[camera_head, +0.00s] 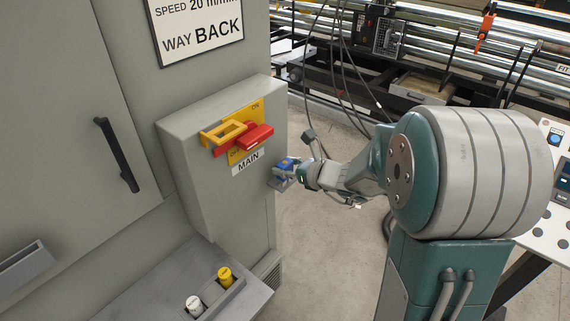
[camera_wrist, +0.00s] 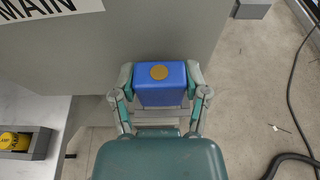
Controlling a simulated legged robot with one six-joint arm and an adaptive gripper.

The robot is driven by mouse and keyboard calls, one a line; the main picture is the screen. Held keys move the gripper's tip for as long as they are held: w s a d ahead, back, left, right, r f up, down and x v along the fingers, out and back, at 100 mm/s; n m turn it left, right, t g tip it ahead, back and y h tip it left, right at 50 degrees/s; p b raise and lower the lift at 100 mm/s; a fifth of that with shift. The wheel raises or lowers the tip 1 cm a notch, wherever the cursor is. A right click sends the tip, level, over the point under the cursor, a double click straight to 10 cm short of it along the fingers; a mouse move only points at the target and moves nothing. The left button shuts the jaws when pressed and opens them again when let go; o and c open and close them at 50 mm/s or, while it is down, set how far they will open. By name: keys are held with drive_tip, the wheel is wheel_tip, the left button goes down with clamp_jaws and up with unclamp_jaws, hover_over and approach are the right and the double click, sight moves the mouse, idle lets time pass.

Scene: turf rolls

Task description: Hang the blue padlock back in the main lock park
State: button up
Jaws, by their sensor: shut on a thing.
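The blue padlock (camera_wrist: 160,86) is held between the two fingers of my gripper (camera_wrist: 160,100), which is shut on its sides. A round yellow disc shows on its face; I cannot make out its shackle. In the head view the padlock (camera_head: 286,163) is small and partly covered by my gripper (camera_head: 290,172), just right of the grey MAIN switch box (camera_head: 190,140). Whether it touches the box is unclear. A red switch handle (camera_head: 257,136) and a yellow frame (camera_head: 222,132) sit on the box front. I cannot clearly pick out the main lock park.
A grey ledge (camera_head: 150,293) below the box carries a tray with a yellow cylinder (camera_head: 225,276) and a white cylinder (camera_head: 194,305). A grey block (camera_wrist: 252,9) shows at the wrist view's top. Cables hang behind my arm. Floor is open beside the cabinet.

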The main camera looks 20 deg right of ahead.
drive_tip(key=shift+f, duration=0.95)
drive_tip(key=o, duration=1.4)
drive_tip(key=shift+c, duration=0.2)
drive_tip(key=v, duration=1.2)
drive_tip(key=shift+a, duration=0.1)
